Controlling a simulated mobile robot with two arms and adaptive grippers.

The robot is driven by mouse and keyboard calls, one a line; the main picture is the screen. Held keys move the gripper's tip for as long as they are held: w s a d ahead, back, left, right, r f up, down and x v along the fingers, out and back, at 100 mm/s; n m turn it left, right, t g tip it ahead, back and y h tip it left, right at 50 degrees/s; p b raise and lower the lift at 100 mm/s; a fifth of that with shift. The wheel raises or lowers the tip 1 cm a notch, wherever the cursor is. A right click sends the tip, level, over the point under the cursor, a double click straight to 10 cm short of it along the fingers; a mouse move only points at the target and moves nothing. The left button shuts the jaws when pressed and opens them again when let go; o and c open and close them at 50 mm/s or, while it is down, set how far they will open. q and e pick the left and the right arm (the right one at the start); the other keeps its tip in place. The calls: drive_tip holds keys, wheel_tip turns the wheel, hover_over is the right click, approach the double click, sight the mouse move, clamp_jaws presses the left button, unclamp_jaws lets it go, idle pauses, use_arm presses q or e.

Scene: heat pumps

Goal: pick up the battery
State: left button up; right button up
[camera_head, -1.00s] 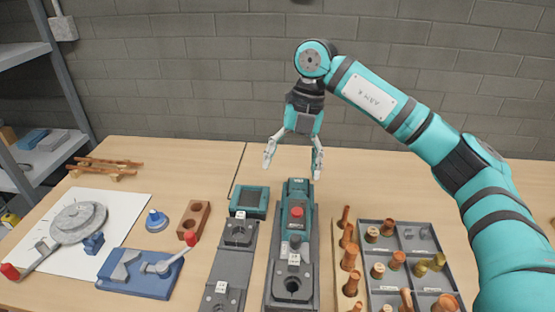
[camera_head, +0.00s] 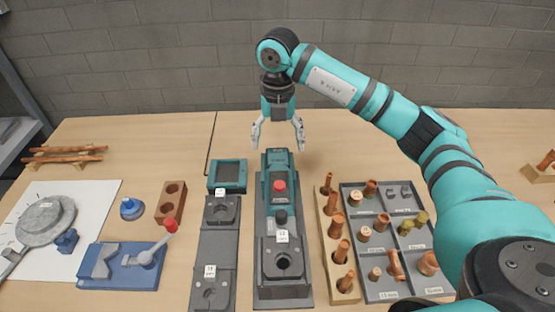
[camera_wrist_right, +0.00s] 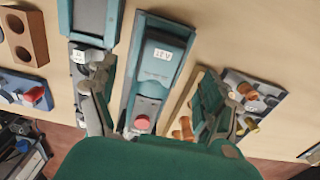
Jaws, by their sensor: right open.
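The battery appears to be the teal block (camera_head: 278,159) at the back end of a teal device with a red button. In the wrist view the block (camera_wrist_right: 160,62) bears a white label, and the red button lies just below it. My right gripper (camera_head: 278,140) is open and empty, pointing down. It appears just above and behind the block in the head view. In the wrist view its fingers spread to either side of the device. Contact is not visible. My left gripper is not in view.
A teal-rimmed dark tray (camera_head: 227,188) stands left of the device. Right of it are a wooden rack (camera_head: 325,237) of copper fittings and a grey compartment tray (camera_head: 352,199). A blue lever fixture (camera_head: 120,268) and drilled brown block (camera_head: 171,202) stand left. The table behind is clear.

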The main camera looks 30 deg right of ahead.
sight(278, 155)
drive_tip(key=shift+f, duration=0.25)
drive_tip(key=shift+s+f, duration=0.1)
drive_tip(key=shift+f, duration=0.15)
wheel_tip(278, 155, down, 4)
drive_tip(key=shift+f+p, duration=0.2)
drive_tip(key=shift+p, duration=0.9)
drive_tip(key=shift+f, duration=0.2)
drive_tip(key=c, duration=1.6)
drive_tip(key=shift+r, duration=0.1)
drive_tip(key=shift+r, duration=0.1)
